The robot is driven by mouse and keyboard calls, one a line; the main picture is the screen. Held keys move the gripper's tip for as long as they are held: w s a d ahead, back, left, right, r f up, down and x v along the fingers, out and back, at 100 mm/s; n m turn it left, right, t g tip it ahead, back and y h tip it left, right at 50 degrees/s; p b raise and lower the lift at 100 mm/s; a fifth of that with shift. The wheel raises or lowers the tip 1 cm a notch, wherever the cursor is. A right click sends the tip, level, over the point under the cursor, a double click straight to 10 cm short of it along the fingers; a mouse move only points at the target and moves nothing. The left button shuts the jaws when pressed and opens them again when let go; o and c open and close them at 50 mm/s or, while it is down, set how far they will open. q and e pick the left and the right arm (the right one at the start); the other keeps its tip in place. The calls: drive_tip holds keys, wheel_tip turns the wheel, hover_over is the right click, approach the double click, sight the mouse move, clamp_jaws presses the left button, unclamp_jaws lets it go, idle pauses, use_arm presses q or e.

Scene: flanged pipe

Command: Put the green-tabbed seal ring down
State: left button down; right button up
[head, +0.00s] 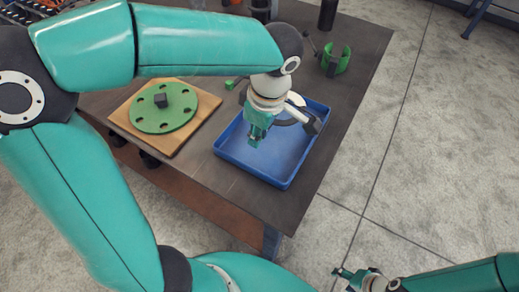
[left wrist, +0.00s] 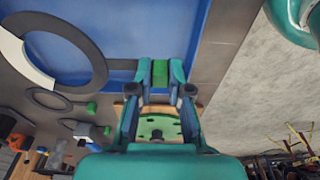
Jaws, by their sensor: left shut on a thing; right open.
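My left gripper (head: 254,139) is over the blue tray (head: 233,160), shut on a green tab. In the left wrist view the tab (left wrist: 160,73) sits between the fingertips (left wrist: 160,82). A grey strip joins it to the dark seal ring (left wrist: 97,64) at the left, against the blue tray floor. A white piece (left wrist: 38,72) shows by the ring's far side. I cannot tell whether the ring touches the tray floor. In the head view the arm hides much of the ring. My right gripper (head: 351,278) is open and empty, low at the right, over the floor.
A green flange disc (head: 150,117) with holes lies on a wooden board (head: 178,142) left of the tray. A small green block (head: 230,85) and a green clamp-like part (head: 343,62) are farther back on the dark table (head: 345,95). The tray's near part is clear.

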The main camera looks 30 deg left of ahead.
sight(257, 156)
use_arm(q)
drive_tip(key=shift+f, duration=3.05)
drive_tip(key=c, duration=1.1)
unclamp_jaws()
wheel_tip(257, 156, up, 12)
drive_tip(key=d, duration=0.1)
drive_tip(key=shift+d+p, duration=0.35)
drive_tip(key=shift+p, duration=0.1)
